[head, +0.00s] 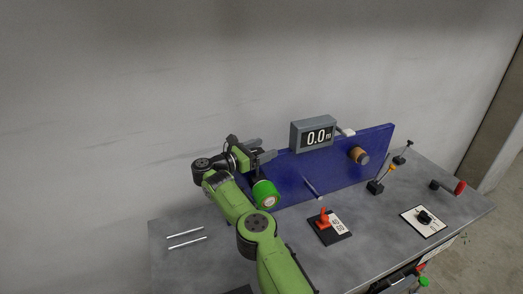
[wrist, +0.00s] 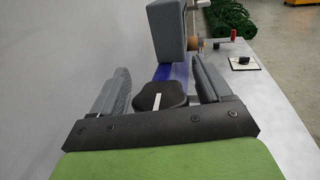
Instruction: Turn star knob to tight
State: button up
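A black, lobed knob with a white line on its top, which looks like the star knob (wrist: 160,97), shows in the wrist view between my fingers. My gripper (wrist: 162,88) is open, with one grey finger to the left of the knob and one to the right. Narrow gaps seem to show on both sides; whether either finger touches it I cannot tell. In the head view my gripper (head: 266,151) is at the left part of the blue panel (head: 290,175), near its top edge. The knob is not discernible there, hidden by my arm.
A green spool (head: 265,194) and a copper-coloured spool (head: 358,155) are on the panel.

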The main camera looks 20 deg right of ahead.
jog(key=b+v, duration=0.2)
jog(key=v, duration=1.3)
jog(key=shift+a, duration=0.35)
jog(key=shift+d, duration=0.1)
